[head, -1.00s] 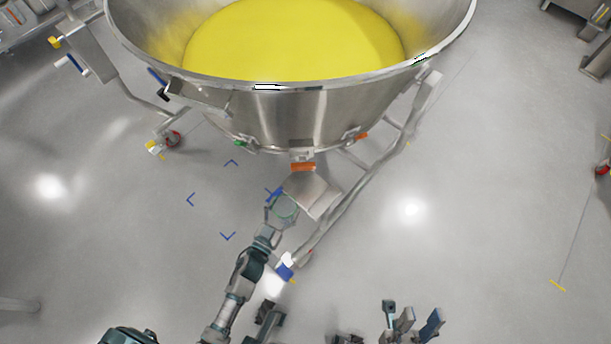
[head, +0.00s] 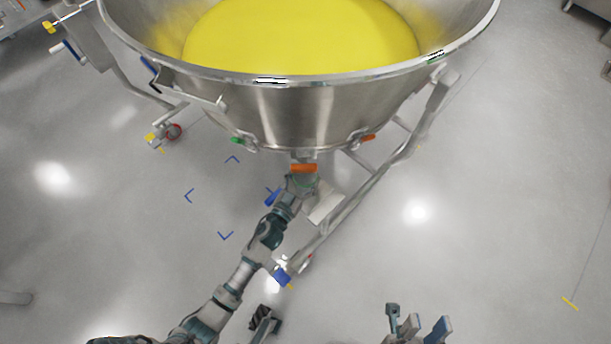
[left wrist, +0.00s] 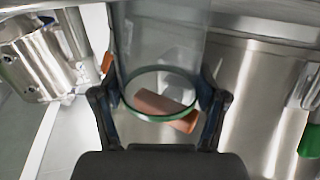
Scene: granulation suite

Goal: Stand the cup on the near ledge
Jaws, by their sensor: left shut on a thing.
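The clear cup (left wrist: 150,50) has a green rim and sits between the fingers of my left gripper (left wrist: 160,105), which is shut on it. An orange handle shows through the cup in the left wrist view. In the head view my left gripper (head: 292,190) holds the cup (head: 303,183) just below the orange handle (head: 303,168) of the steel bowl. A flat metal ledge (head: 325,206) juts out right beside the cup, partly hidden by my gripper. I cannot tell whether the cup touches it. My right gripper (head: 418,325) is at the bottom edge, open and empty.
The large steel bowl (head: 320,118) of yellow powder stands on a wheeled tubular frame (head: 370,185). A frame leg runs down right of my left arm to a blue-tipped caster (head: 282,277). Blue corner marks (head: 225,236) lie on clear floor at left.

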